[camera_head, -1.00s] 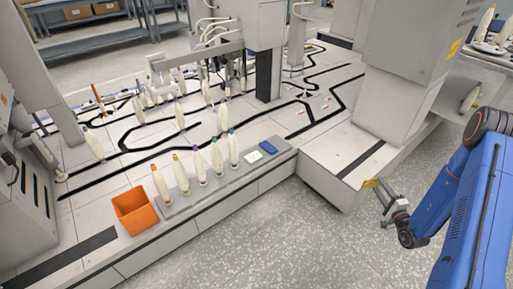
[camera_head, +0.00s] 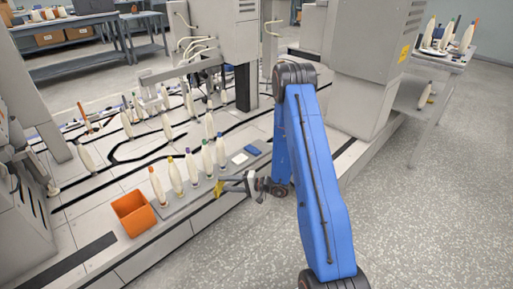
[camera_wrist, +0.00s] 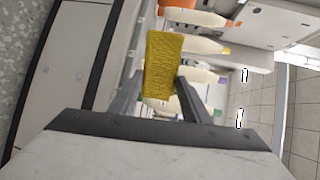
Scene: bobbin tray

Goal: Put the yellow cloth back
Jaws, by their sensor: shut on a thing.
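My gripper (camera_head: 224,186) is shut on the yellow cloth (camera_head: 219,188), beside the front edge of the machine bed. In the wrist view the yellow cloth (camera_wrist: 163,64) stands upright between the two fingers, with bobbins behind it. A grey tray (camera_head: 172,211) lies along the bed's front edge and bears a row of several cream bobbins (camera_head: 192,168) with coloured tips. A white pad (camera_head: 240,158) and a blue pad (camera_head: 252,150) lie at the tray's right end. The cloth is apart from both pads.
An orange bin (camera_head: 134,212) stands left of the tray. More bobbins stand on the black-lined bed behind. A side table (camera_head: 440,62) with bobbins is at the upper right. The floor (camera_head: 400,190) at right is clear.

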